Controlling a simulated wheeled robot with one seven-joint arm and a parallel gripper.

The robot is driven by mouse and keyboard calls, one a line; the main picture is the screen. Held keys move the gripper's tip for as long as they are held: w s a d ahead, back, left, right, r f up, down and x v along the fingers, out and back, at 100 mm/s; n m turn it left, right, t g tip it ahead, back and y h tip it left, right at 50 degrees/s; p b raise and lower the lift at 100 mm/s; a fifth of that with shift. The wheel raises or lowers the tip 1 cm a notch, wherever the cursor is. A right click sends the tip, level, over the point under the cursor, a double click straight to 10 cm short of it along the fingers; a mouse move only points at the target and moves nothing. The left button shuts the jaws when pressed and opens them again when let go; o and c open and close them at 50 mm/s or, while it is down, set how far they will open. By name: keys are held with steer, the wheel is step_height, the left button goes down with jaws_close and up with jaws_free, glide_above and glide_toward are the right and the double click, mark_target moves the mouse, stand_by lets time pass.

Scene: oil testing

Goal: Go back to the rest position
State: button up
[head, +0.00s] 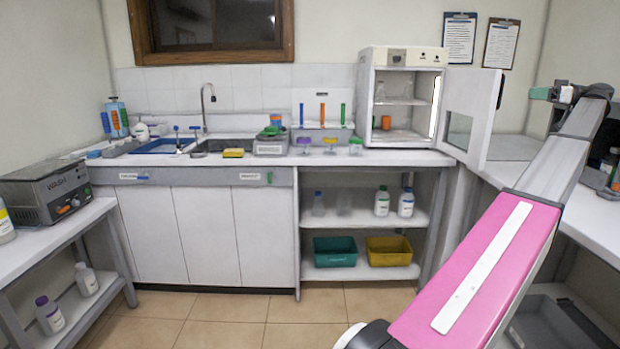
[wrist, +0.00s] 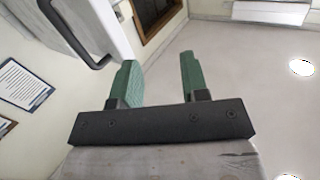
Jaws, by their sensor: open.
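My gripper shows in the wrist view (wrist: 153,82) with its two green fingers spread apart and nothing between them. Past the fingers I see the wall, part of a window frame and the ceiling. In the head view my pink and grey arm reaches up on the right, and the green end of my gripper (head: 541,93) is raised beside the open cabinet door. It is clear of the counter and touches nothing that I can see.
A white cabinet (head: 446,56) on the counter stands with its door (head: 470,115) open toward my arm. An orange cup (head: 386,122) is inside. A side bench (head: 515,176) is at right, a WASH device (head: 47,191) at left. The floor (head: 245,306) ahead is clear.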

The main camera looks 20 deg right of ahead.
steer(key=w+a+f+m+g+h, duration=0.1)
steer(key=w+a+f+m+g, duration=0.1)
steer(key=w+a+f, duration=0.65)
steer(key=w+a+f+m+g+h, duration=0.15)
steer(key=w+a+f, duration=0.35)
steer(key=a+f, duration=0.65)
steer(key=w+a+f+m+g, duration=0.1)
steer(key=w+a+f+m, duration=0.2)
steer(key=w+a+f, duration=0.55)
steer(key=a+f+g+h, duration=0.1)
steer(key=a+f+g, duration=0.2)
steer(key=a+f, duration=1)
steer(key=s+a+f+m+g+h, duration=0.1)
steer(key=s+a+f+g+h, duration=0.15)
steer(key=a+f, duration=0.75)
steer(key=s+a+f+m+g+h, duration=0.1)
steer(key=s+a+f, duration=0.35)
steer(key=a, duration=0.95)
steer(key=s+a+f+g+h, duration=0.2)
steer(key=s+a+f+h, duration=0.3)
steer(key=s+a+f, duration=0.6)
steer(key=s+a, duration=0.2)
steer(key=a, duration=0.2)
steer(key=shift+s+f, duration=0.15)
